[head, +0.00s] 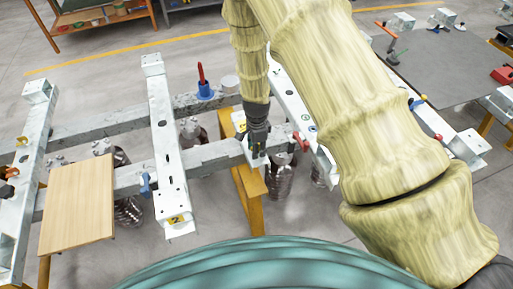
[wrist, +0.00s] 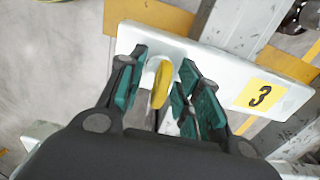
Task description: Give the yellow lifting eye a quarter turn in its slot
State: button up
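The yellow lifting eye (wrist: 160,86) shows in the wrist view as a narrow yellow shape, seen nearly edge-on. It stands in a pale rounded slot in the white end plate (wrist: 225,68) marked 3. My gripper (wrist: 162,70) is open, with one green-padded finger on each side of the eye. A gap shows between the eye and each finger. In the head view my gripper (head: 256,150) points down at the end of a grey beam, and the eye is hidden behind it.
A beam (head: 165,135) with a plate marked 2 stands to the left, near a wooden board (head: 78,203).

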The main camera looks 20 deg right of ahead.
notch_tip(320, 180, up, 12)
jog(key=shift+r, duration=0.1)
jog(key=s+d+f+n+h, duration=0.1)
jog(key=s+d+f+n, duration=0.4)
jog(key=s+f, duration=0.6)
jog(key=s+a+f+n+b, duration=0.1)
jog(key=s+f+n, duration=0.5)
jog(key=s, duration=0.6)
jog(key=s+f+n+y, duration=0.1)
jog(key=s+f+n, duration=0.5)
jog(key=s, duration=0.7)
jog(key=shift+s+a+f+b, duration=0.15)
jog(key=shift+a+b, duration=0.2)
jog(key=shift+b, duration=0.05)
